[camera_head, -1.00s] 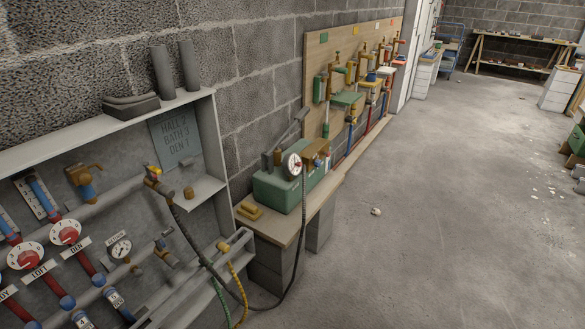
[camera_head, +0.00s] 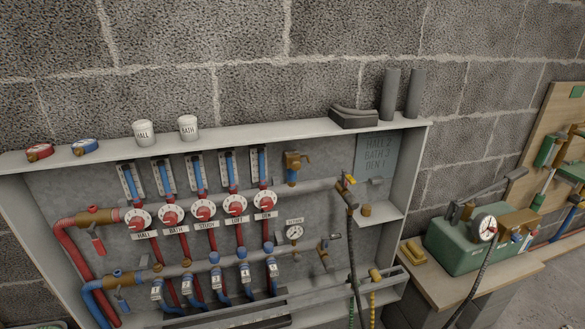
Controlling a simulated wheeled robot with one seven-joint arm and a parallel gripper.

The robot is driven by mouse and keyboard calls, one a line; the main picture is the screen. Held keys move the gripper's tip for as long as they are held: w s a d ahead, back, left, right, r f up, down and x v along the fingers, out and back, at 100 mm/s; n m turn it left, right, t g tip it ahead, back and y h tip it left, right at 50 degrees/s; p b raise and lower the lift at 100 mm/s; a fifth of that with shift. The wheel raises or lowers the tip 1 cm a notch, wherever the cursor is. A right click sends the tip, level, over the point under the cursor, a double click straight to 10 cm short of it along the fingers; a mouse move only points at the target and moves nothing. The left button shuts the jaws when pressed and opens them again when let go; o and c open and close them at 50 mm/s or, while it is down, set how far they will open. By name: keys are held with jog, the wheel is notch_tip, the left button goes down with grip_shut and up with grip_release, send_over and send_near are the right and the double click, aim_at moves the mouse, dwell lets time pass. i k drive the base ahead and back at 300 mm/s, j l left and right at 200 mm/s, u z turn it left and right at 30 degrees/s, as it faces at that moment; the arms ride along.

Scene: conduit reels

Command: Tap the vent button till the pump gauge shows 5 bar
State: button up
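The pump is a green box (camera_head: 458,246) on a wooden bench at the right, with a grey lever handle on top. Its round white gauge (camera_head: 484,228) faces me with a dark rim and a red mark. The reading is too small to tell. A brown block (camera_head: 519,221) sits beside the gauge. I cannot make out which part is the vent button. My gripper is not in view.
A grey cabinet (camera_head: 90,168) holds red dials labelled HALL, BATH, STUDY, LOFT and DEN, with pipes and a small gauge (camera_head: 294,233). White cups (camera_head: 188,127) and grey cylinders (camera_head: 390,95) stand on top.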

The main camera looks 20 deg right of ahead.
aim_at(295, 166)
jog(key=i+u, duration=0.55)
jog(key=u, duration=0.15)
jog(key=i+l+u, duration=0.2)
jog(key=u, duration=0.15)
